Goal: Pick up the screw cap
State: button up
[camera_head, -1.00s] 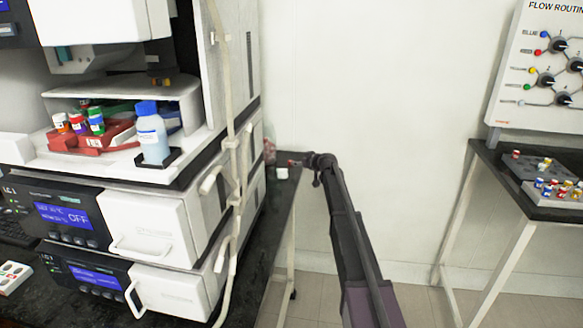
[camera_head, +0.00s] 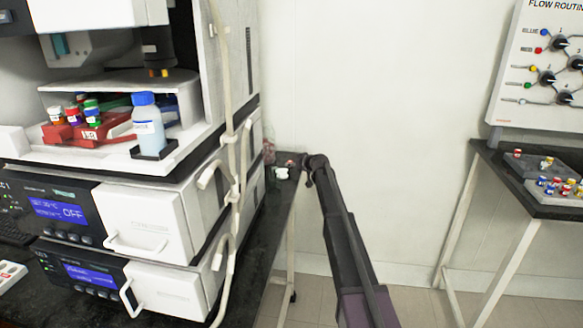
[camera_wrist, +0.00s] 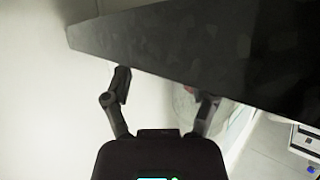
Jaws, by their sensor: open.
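My gripper (camera_head: 308,180) is at the far end of my dark arm, beside the right edge of the dark bench. In the wrist view my gripper (camera_wrist: 162,98) has its two fingers spread wide with nothing between them. A small white object (camera_head: 281,173) and a small red-topped object (camera_head: 290,162) sit at the far end of the bench, just left of my gripper. They are too small to tell whether either is the screw cap. No screw cap is clear in the wrist view.
The dark bench top (camera_wrist: 210,45) crosses the wrist view beyond the fingers. White instruments (camera_head: 150,225) fill the left, with a blue-capped bottle (camera_head: 148,128) and several vials in a red rack (camera_head: 85,132). A second table (camera_head: 540,200) with vials stands right. Floor lies between.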

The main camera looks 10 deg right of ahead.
jog(key=shift+x, duration=0.75)
jog(key=shift+c, duration=0.2)
jog(key=c, duration=0.7)
